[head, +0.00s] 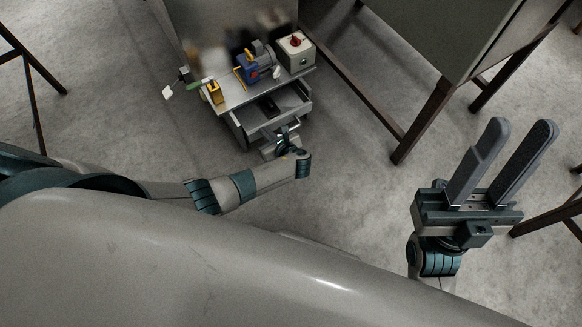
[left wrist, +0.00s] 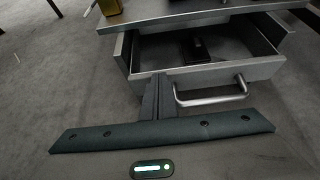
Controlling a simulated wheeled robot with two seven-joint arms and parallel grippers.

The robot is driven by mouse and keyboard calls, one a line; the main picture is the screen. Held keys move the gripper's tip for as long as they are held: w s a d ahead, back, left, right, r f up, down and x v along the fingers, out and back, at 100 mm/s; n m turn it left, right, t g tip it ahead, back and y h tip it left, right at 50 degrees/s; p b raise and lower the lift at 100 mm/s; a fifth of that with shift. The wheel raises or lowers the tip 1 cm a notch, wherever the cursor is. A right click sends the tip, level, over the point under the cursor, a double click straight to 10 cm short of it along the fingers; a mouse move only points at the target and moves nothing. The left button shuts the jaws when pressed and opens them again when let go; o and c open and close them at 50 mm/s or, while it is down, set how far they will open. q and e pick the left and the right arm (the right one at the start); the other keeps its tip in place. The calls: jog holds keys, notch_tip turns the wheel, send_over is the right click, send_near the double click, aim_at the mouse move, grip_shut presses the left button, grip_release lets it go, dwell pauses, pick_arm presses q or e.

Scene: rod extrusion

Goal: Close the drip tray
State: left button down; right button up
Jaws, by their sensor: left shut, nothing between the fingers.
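The drip tray (head: 297,112) is a grey drawer under a small workbench in the head view. It stands pulled out, with a small dark block lying inside. In the left wrist view its front panel (left wrist: 245,76) faces me and carries a bar handle (left wrist: 211,100). My left gripper (head: 284,132) is at the tray's front in the head view. In the left wrist view its shut fingers (left wrist: 157,90) are at the front panel, left of the handle, with nothing between them. I cannot tell whether they touch the panel. My right gripper (head: 518,126) is open and empty, far to the right.
On the bench top (head: 238,97) stand a blue motor-like machine (head: 250,69), a white box with a red button (head: 296,52) and a yellow item (head: 215,92). A larger table (head: 440,40) with dark legs stands to the right. The floor before the tray is clear.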

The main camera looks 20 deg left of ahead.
pick_arm(q)
jog(key=shift+w+a, duration=0.8)
jog(key=shift+a, duration=0.25)
jog(key=shift+a+r, duration=0.1)
